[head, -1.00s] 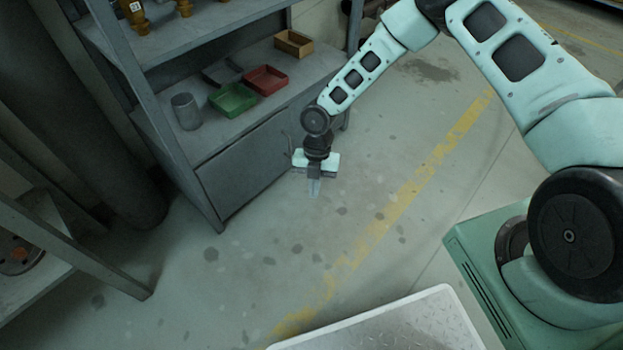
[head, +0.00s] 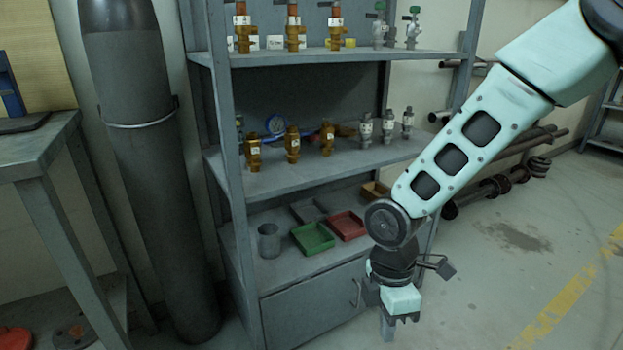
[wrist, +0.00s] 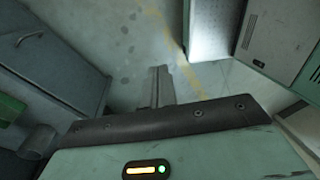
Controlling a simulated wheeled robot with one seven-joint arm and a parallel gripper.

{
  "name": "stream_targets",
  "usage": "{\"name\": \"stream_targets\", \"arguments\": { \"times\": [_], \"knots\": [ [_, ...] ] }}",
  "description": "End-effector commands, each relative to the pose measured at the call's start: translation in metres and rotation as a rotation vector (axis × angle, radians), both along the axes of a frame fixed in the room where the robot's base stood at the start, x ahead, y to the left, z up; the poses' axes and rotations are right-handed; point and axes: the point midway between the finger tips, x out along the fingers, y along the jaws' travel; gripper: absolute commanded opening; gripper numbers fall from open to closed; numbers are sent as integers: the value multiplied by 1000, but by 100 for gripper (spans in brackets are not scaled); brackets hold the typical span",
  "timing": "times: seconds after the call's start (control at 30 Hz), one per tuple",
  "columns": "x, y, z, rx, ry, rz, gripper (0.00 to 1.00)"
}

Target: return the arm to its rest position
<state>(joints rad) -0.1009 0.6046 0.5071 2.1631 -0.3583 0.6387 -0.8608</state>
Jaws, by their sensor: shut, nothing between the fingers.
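My gripper (head: 387,328) hangs fingers down at the end of my pale green arm, in front of the right side of the grey shelf unit in the head view. Its fingers are together with nothing between them. In the wrist view the closed fingers (wrist: 160,88) point out over bare floor. My arm comes in from the upper right of the head view, bent down at the wrist.
The grey shelf unit (head: 310,180) holds several valves, plus green (head: 313,238) and red (head: 347,225) trays and a grey cup (head: 269,241). A tall dark cylinder (head: 150,170) and a workbench (head: 40,150) stand left. Pipes (head: 500,180) lie behind. Floor at right is clear.

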Motion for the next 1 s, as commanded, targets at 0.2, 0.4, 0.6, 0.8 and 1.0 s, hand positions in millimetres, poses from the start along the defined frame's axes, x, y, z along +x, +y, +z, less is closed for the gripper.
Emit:
{"name": "stream_targets", "arguments": {
  "times": [0.2, 0.4, 0.6, 0.8, 1.0],
  "knots": [
    [-56, 0, 67, -61, -91, -394, 0],
    [-101, -5, 102, -59, -138, -713, 0],
    [-134, -10, 121, -34, -153, -950, 0],
    [-148, -13, 154, -21, -149, -1062, 0],
    [-147, -13, 194, -22, -149, -1059, 0]
  ]
}}
